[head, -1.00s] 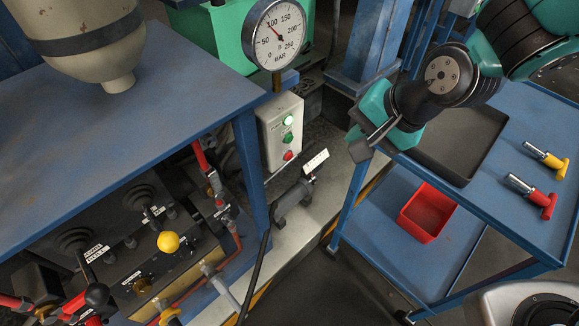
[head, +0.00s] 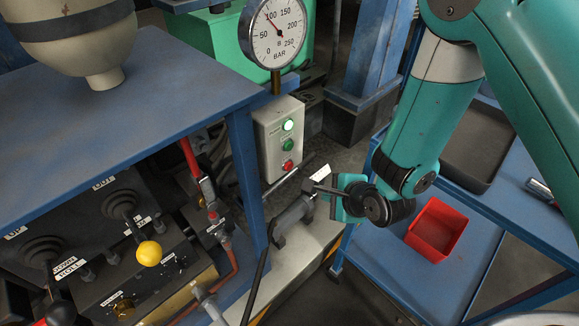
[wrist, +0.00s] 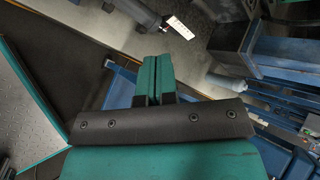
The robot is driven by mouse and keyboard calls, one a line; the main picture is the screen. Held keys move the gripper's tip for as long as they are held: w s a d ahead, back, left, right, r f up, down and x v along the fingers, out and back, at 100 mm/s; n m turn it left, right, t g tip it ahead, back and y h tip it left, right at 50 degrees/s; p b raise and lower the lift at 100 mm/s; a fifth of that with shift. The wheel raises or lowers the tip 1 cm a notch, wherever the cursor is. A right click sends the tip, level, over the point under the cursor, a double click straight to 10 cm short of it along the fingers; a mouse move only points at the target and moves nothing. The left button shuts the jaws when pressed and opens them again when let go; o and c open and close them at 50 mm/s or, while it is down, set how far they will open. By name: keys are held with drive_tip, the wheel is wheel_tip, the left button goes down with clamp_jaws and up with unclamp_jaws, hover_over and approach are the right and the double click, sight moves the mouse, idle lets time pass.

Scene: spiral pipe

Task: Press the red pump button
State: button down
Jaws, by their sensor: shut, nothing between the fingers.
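The red pump button (head: 288,165) is the lowest item on a grey control box (head: 267,150) under the pressure gauge. A green button (head: 288,144) sits above it, and a lit white-green lamp (head: 288,125) is at the top. My gripper (head: 314,187) is shut and empty, to the right of and a little below the red button in the head view, apart from it in the picture. Its closed teal fingers (wrist: 155,68) also show in the wrist view, where the button cannot be seen.
A grey cylinder with a white tag (head: 292,222) lies close beside my gripper. A blue trolley (head: 385,255) with a red bin (head: 436,228) is at right. The gauge (head: 274,32) stands above the box.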

drive_tip(key=w+a, duration=0.5)
drive_tip(key=a, duration=0.1)
drive_tip(key=shift+w+a, duration=0.15)
drive_tip(key=shift+w, duration=0.15)
drive_tip(key=shift+w+a, duration=0.1)
idle(1.9)
drive_tip(key=shift+w+a, duration=0.15)
drive_tip(key=shift+a, duration=0.05)
drive_tip(key=shift+w+a, duration=0.25)
drive_tip(key=shift+a, duration=0.05)
idle(0.7)
idle(0.3)
drive_tip(key=shift+s+d, duration=0.55)
drive_tip(key=shift+d, duration=0.05)
drive_tip(key=s+d, duration=0.3)
drive_tip(key=shift+s+d, duration=0.15)
drive_tip(key=shift+d, duration=0.25)
